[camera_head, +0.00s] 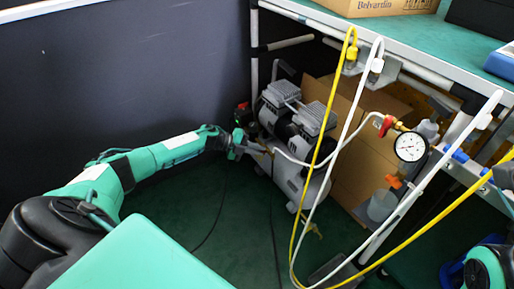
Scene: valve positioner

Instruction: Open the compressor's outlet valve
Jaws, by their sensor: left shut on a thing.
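The compressor (298,150) stands on the floor under the bench, grey with two ribbed cylinder heads. My left arm reaches in from the left, and its gripper (241,146) is at the compressor's left side. It is shut on a small part at the outlet fittings, which looks like the outlet valve; the fingers hide most of it, so its handle angle cannot be told. A white hose (296,160) runs from near there to the red-knobbed regulator (387,125) with a round gauge (410,147). Part of my right arm shows at the bottom right corner; its gripper is not seen.
The bench (440,45) with white tube legs stands above and right of the compressor. Yellow (313,170) and white hoses hang in front of it. Cardboard boxes (355,160) stand behind.

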